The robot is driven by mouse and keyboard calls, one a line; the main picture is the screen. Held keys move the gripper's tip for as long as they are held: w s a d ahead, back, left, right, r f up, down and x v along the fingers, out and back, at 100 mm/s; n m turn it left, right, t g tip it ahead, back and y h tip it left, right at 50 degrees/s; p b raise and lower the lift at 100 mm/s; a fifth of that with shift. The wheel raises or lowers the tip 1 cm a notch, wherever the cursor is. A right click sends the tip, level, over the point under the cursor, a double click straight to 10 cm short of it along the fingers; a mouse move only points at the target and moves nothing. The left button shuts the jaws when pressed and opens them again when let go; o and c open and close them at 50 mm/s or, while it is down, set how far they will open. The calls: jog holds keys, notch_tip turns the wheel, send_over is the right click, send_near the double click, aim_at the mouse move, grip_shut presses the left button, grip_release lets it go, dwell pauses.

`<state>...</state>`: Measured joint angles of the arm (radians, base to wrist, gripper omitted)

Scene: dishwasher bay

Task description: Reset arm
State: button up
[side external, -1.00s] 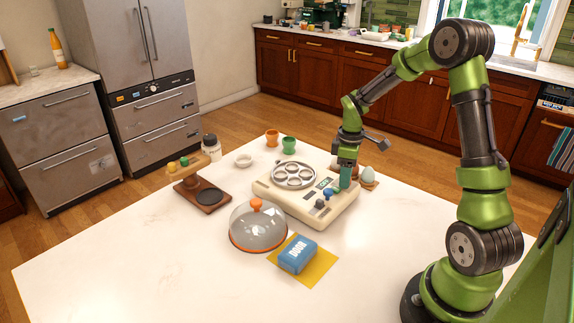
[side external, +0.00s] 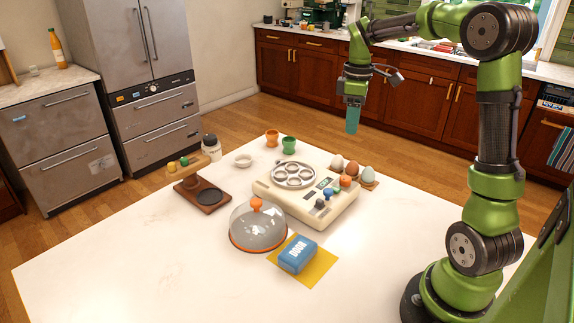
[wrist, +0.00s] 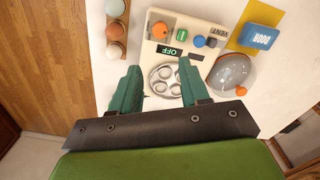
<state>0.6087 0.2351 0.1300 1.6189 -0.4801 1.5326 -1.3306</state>
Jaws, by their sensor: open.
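My gripper (side external: 353,118) hangs in the air above the far right part of the white table, pointing down, well clear of everything. In the wrist view my gripper (wrist: 160,76) has its two teal fingers apart with nothing between them. Below it stands the cream egg cooker (side external: 262,189) with a round metal egg tray (side external: 293,174). In the wrist view the cooker (wrist: 168,34) has an orange knob, blue and dark knobs and a display reading OFF.
Several eggs (side external: 352,169) sit in a wooden holder right of the cooker. A clear dome lid (side external: 258,230), a blue box (side external: 297,255) on a yellow cloth, a wooden stand (side external: 203,195), and orange (side external: 271,137) and green (side external: 289,145) cups stand around. The table's near left is bare.

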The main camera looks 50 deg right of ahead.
jog(key=shift+r, duration=0.15)
jog(key=s+a+r+m+t+y, duration=0.1)
jog(key=s+a+m+t, duration=0.2)
jog(key=s+a, duration=0.3)
jog(key=s+a+r+m+t+y, duration=0.1)
jog(key=s+a+m+t, duration=0.3)
jog(key=a, duration=1.2)
jog(key=shift+s+a+m, duration=0.35)
jog(key=shift+s+m, duration=0.45)
jog(key=shift+s, duration=0.15)
